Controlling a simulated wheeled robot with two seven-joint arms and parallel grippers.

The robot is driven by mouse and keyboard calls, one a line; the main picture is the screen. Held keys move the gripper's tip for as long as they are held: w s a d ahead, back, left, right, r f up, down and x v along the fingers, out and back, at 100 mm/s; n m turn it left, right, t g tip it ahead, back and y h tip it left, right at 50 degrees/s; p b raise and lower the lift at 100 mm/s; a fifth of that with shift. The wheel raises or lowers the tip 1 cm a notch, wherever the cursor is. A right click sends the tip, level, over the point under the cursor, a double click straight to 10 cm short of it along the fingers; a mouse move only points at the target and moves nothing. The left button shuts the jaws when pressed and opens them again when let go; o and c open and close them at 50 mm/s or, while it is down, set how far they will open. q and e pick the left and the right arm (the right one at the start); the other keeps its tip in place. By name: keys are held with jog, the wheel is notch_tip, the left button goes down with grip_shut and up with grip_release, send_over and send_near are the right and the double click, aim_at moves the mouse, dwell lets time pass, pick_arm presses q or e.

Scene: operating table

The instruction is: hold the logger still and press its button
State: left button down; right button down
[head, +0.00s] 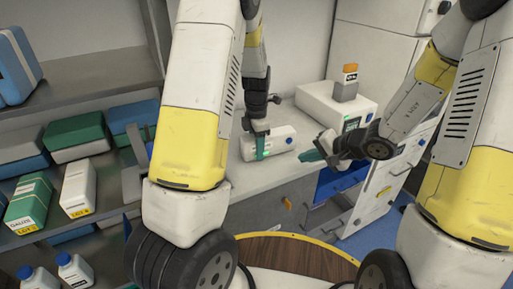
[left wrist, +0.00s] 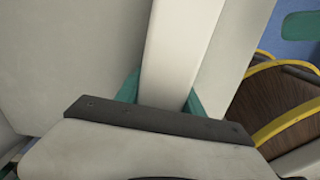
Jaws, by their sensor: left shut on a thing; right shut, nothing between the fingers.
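The logger (head: 277,137) is a small white box lying on the grey counter, with a round blue button (head: 290,140) on its right end. My left gripper (head: 261,149) comes down from above with its teal fingers shut on the left part of the logger. In the left wrist view the logger's white body (left wrist: 178,50) runs between the two teal fingers. My right gripper (head: 312,156) is shut and empty, a short way to the right of the button and apart from it.
A white device (head: 325,108) with an orange-topped grey piece stands behind on the counter (head: 240,174). Shelves on the left hold green, blue and white boxes and bottles. Below the counter on the right, an open blue drawer (head: 340,180) sticks out.

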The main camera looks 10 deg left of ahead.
pick_arm(q)
jog(key=c, duration=0.6)
grip_release()
jog(key=shift+c, duration=0.2)
jog(key=shift+r, duration=0.1)
